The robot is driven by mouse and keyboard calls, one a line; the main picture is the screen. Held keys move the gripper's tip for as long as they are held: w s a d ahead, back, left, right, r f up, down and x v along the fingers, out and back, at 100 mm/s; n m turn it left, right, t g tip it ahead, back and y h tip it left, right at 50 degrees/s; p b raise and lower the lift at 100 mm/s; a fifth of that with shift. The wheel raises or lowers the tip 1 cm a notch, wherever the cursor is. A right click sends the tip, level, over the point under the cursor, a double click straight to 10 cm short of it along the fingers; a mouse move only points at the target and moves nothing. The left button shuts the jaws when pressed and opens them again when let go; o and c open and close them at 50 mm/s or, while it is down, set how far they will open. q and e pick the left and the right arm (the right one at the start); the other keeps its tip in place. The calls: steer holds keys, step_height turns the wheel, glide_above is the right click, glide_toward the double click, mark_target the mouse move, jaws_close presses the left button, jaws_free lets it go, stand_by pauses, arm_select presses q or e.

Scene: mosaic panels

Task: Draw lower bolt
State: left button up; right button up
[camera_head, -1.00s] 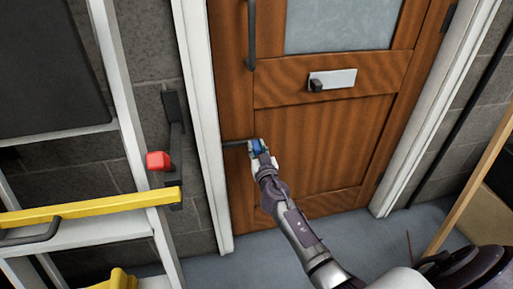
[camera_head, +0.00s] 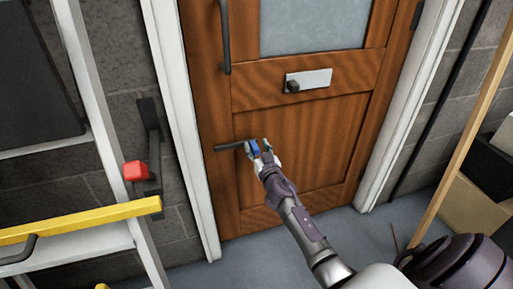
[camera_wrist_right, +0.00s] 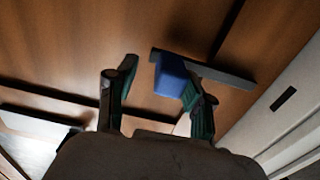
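The lower bolt (camera_head: 229,147) is a dark horizontal bar low on the left side of the wooden door (camera_head: 310,130). Its left end stands a little clear of the white door frame. A blue knob (camera_head: 253,149) sits at its right end; it also shows in the right wrist view (camera_wrist_right: 172,76). My right gripper (camera_head: 260,148) is at the knob with its fingers spread. In the wrist view the knob lies between the fingertips (camera_wrist_right: 160,82), close to the right finger and with a gap to the left one. My left gripper is not in view.
Above are a vertical dark door handle (camera_head: 224,38) and a pale plate with a dark knob (camera_head: 308,80). At left are a red-ended lever (camera_head: 135,171) on the wall and a yellow bar (camera_head: 80,220). Boxes (camera_head: 470,206) stand at right. Grey floor lies before the door.

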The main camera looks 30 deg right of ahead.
steer(key=shift+s+a, duration=0.1)
steer(key=shift+a, duration=0.05)
steer(key=v, duration=1.1)
steer(key=shift+s, duration=0.4)
